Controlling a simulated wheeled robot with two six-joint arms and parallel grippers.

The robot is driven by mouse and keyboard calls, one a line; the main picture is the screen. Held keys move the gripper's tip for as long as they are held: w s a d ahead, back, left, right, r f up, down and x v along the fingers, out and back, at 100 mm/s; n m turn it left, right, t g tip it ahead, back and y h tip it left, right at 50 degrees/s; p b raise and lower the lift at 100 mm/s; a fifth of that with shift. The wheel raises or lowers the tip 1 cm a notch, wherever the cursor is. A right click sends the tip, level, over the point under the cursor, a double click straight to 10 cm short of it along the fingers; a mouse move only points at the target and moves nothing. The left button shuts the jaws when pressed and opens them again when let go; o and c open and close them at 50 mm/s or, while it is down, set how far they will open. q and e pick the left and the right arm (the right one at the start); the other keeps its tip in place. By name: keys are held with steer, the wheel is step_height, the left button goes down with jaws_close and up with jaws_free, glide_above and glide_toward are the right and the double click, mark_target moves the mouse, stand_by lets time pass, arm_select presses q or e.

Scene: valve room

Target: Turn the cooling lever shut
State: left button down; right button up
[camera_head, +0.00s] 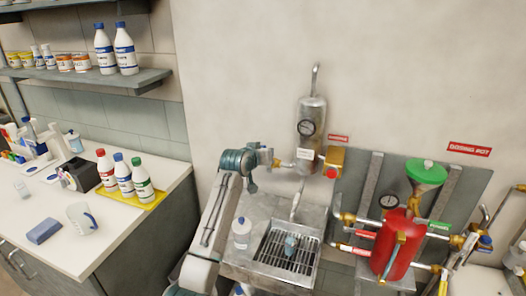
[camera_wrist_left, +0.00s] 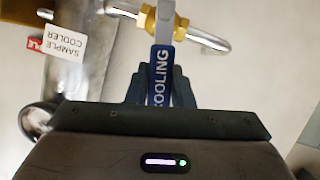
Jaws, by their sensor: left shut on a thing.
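The cooling lever (camera_wrist_left: 162,75) is a blue handle with white COOLING lettering in the left wrist view. It runs from a brass valve (camera_wrist_left: 163,22) on a thin metal pipe and lies roughly across that pipe. My left gripper (camera_wrist_left: 161,92) is shut on the lever, one dark finger on each side, and hides its outer end. In the head view my left gripper (camera_head: 264,158) is at the small brass valve left of the sample cooler (camera_head: 311,122), a metal cylinder with a gauge. The lever is hardly visible there. My right gripper is not in view.
A sink (camera_head: 288,250) with a grate lies below, with a white bottle (camera_head: 241,233) at its left. The red dosing pot (camera_head: 396,245) with a green funnel and pipes stands right. A counter (camera_head: 120,226) with bottles is left.

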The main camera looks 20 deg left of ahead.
arm_select(q)
steer(key=shift+d+r+m+y+p, duration=0.1)
steer(key=shift+d+m+y+p, duration=0.4)
steer(key=shift+d+m, duration=0.2)
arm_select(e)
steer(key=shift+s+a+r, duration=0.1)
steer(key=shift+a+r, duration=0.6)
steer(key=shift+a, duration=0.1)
arm_select(q)
steer(key=shift+d, duration=0.1)
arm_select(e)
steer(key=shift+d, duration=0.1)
arm_select(q)
steer(key=shift+m, duration=0.3)
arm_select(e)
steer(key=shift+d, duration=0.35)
arm_select(q)
steer(key=c, duration=1.3)
jaws_free()
steer(key=shift+o, duration=0.2)
